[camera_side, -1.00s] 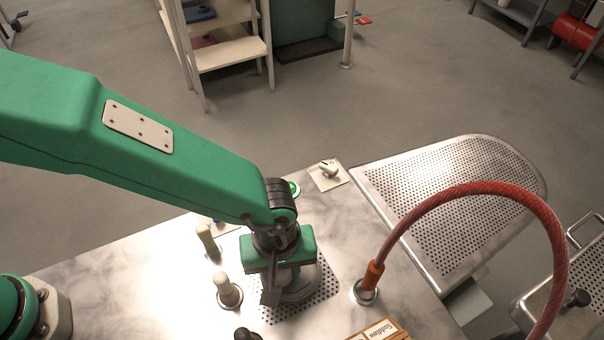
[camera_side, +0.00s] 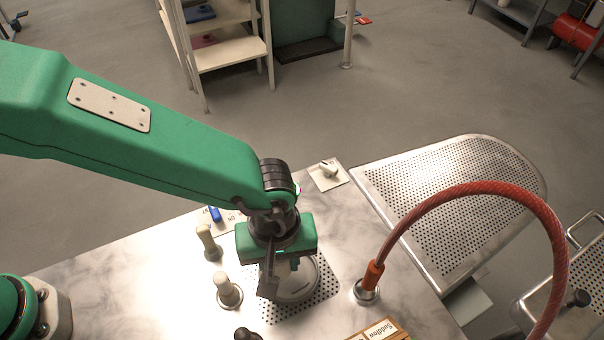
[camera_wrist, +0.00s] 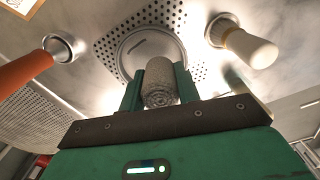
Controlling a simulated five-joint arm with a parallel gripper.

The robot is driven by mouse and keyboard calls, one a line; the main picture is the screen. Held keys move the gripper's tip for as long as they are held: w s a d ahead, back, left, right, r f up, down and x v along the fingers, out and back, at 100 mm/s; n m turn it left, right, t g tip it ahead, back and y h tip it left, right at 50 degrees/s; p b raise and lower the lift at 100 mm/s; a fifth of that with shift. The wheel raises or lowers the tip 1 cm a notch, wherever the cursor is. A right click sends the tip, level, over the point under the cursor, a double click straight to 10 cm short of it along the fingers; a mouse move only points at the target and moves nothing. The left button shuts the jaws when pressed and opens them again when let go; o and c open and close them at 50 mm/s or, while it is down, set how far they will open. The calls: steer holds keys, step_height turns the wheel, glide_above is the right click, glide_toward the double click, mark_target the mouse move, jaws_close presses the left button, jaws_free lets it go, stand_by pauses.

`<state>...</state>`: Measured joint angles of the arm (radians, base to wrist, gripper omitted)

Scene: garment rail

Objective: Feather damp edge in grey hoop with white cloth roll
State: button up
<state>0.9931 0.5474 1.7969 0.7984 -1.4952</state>
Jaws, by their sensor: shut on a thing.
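My gripper (camera_wrist: 158,88) is shut on the white cloth roll (camera_wrist: 162,78), which stands out between the two green fingers in the wrist view. The roll looks greyish and its round near end faces the camera. The grey hoop (camera_wrist: 125,62) lies on a perforated plate just beyond the roll. In the side view the hoop (camera_side: 310,290) shows partly behind my gripper (camera_side: 274,284), which is above its left side. I cannot tell whether the roll touches the cloth in the hoop. No damp edge can be made out.
Two pale-topped pegs (camera_side: 206,240) (camera_side: 228,291) stand left of the perforated plate (camera_side: 326,281). A red hose (camera_side: 470,188) arches up at the right. A wooden box (camera_side: 382,331) is at the front. A small card with a white knob (camera_side: 328,171) lies at the back edge.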

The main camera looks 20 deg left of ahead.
steer(key=shift+r, duration=1.65)
steer(key=shift+w+a, duration=0.1)
steer(key=w+a+r+m, duration=0.1)
steer(key=w+a+r, duration=0.3)
steer(key=a, duration=0.5)
steer(key=w+a+r+m, duration=0.1)
steer(key=w+a+m, duration=0.1)
steer(key=w+a, duration=0.55)
steer(key=w+a+r+m, duration=0.1)
steer(key=w+a+r, duration=0.25)
steer(key=a, duration=0.65)
steer(key=a+r+m, duration=0.1)
steer(key=a+r, duration=0.2)
steer(key=a, duration=0.9)
steer(key=shift+a+m, duration=0.2)
steer(key=shift+m, duration=0.2)
steer(key=shift+s+d, duration=0.1)
steer(key=shift+d, duration=0.1)
